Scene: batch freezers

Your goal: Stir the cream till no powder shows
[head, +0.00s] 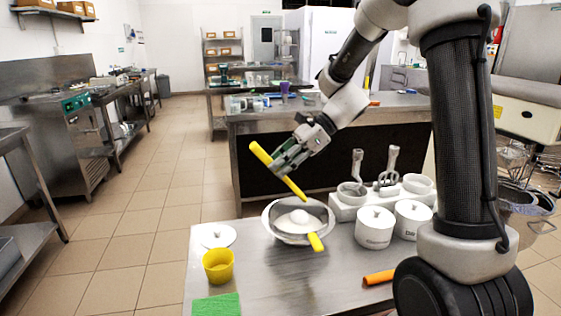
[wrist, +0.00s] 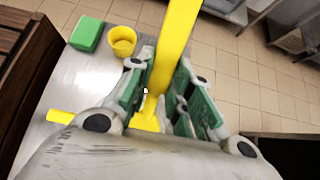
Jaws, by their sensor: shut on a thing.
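A metal bowl (head: 272,229) stands on the steel table with a white mound (head: 300,220) in it. A yellow piece (head: 316,242) sticks out at its front rim, and a yellow piece also shows at the left in the wrist view (wrist: 60,117). My gripper (head: 289,158) is above and behind the bowl, shut on a long yellow tool (head: 261,153). The tool slants down to the right, and its lower end is at the bowl's back rim. I cannot tell if it touches the cream. In the wrist view the tool (wrist: 174,45) runs between the green finger pads.
On the table (head: 270,280) are a yellow cup (head: 218,266), a green sponge (head: 217,305), a white disc (head: 216,235), two white lidded jars (head: 375,228) (head: 412,221), a white holder with utensils (head: 349,207) and an orange object (head: 378,277). The table's front middle is clear.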

